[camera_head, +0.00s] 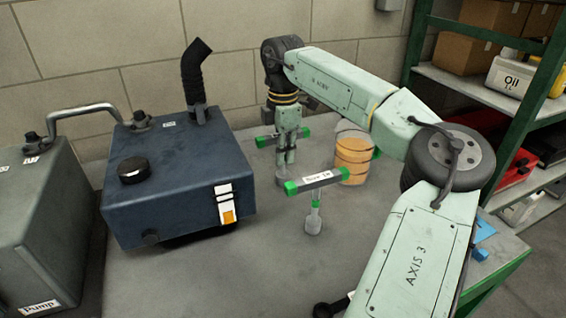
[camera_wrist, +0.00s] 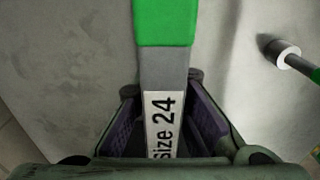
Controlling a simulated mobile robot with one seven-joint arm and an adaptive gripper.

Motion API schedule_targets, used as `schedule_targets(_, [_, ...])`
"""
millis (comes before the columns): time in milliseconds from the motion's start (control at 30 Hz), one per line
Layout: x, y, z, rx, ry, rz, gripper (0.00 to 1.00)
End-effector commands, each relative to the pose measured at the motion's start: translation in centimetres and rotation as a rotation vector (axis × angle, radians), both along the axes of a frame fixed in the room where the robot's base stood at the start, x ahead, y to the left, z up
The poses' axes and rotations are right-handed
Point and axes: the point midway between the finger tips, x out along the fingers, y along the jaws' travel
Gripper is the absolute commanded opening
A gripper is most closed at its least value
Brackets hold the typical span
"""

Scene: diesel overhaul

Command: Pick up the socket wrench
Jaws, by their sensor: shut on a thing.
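My gripper (camera_head: 290,153) points down over the bench and is shut on the grey handle of a socket wrench with green ends (camera_head: 265,141). In the wrist view the handle (camera_wrist: 165,72) runs between my jaws (camera_wrist: 165,120), with the label "Size 24" at the grip. Its lower part is mostly hidden, and I cannot tell whether it touches the bench. A second green-ended T-handled wrench (camera_head: 313,181) stands nearer the head camera, socket down. Its label is too small to read surely. In the wrist view a socket (camera_wrist: 287,54) shows at the right, apart from my jaws.
A dark blue tank (camera_head: 180,185) with a black hose stands left of the wrenches. A grey pump box (camera_head: 35,230) is at the far left. An orange bucket (camera_head: 354,158) stands close right. A green shelf (camera_head: 470,88) is at the right. The front bench (camera_head: 240,280) is clear.

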Motion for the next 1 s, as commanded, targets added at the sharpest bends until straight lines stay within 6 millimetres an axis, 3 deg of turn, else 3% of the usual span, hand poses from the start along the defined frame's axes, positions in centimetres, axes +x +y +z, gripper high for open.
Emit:
schedule_targets(567, [0.1,0.0,0.7,-0.001,-0.004,-0.001,0.0])
schedule_targets(1000, [0.1,0.1,8.6,0.0,-0.004,-0.001,0.0])
